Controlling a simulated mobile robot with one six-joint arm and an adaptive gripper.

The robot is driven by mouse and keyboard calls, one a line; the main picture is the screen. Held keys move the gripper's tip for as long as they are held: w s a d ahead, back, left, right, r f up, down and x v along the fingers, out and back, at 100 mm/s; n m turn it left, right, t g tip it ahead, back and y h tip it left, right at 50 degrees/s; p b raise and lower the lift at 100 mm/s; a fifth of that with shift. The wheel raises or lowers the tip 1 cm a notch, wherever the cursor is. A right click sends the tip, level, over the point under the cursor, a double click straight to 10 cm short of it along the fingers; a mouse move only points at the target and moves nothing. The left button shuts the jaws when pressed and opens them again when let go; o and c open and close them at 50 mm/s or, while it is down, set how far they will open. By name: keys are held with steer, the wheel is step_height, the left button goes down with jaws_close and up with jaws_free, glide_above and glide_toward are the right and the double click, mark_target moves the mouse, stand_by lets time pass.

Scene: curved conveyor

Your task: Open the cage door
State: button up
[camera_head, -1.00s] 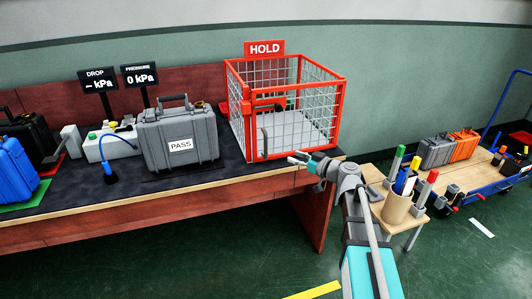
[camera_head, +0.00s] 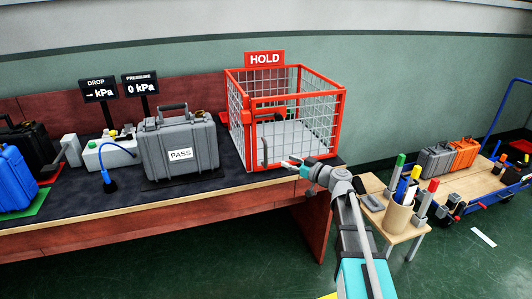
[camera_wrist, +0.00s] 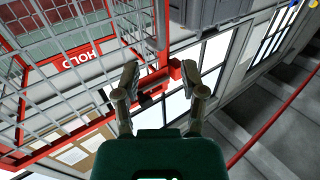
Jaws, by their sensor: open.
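The cage (camera_head: 341,120) is a red frame with grey wire mesh, standing on the right end of the bench under a red HOLD sign (camera_head: 264,58). Its front looks shut, with a grey upright handle (camera_head: 265,151) at the lower left and a dark-and-red fitting above it. My gripper (camera_head: 288,163) is just in front of the cage's lower front edge, right of the handle. In the wrist view my gripper (camera_wrist: 163,80) is open, its two fingers apart and empty. A red frame bar with a red block (camera_wrist: 190,75) shows beyond and between the fingertips. Contact cannot be told.
A grey case marked PASS (camera_head: 184,142) stands left of the cage, with a blue case (camera_head: 16,180) further left. A small table (camera_head: 374,185) with a pen cup (camera_head: 398,215) stands right of my arm. A blue cart (camera_head: 482,172) is further right.

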glide_above(266, 165)
steer(key=shift+w, duration=0.35)
stand_by(0.4)
jaws_close()
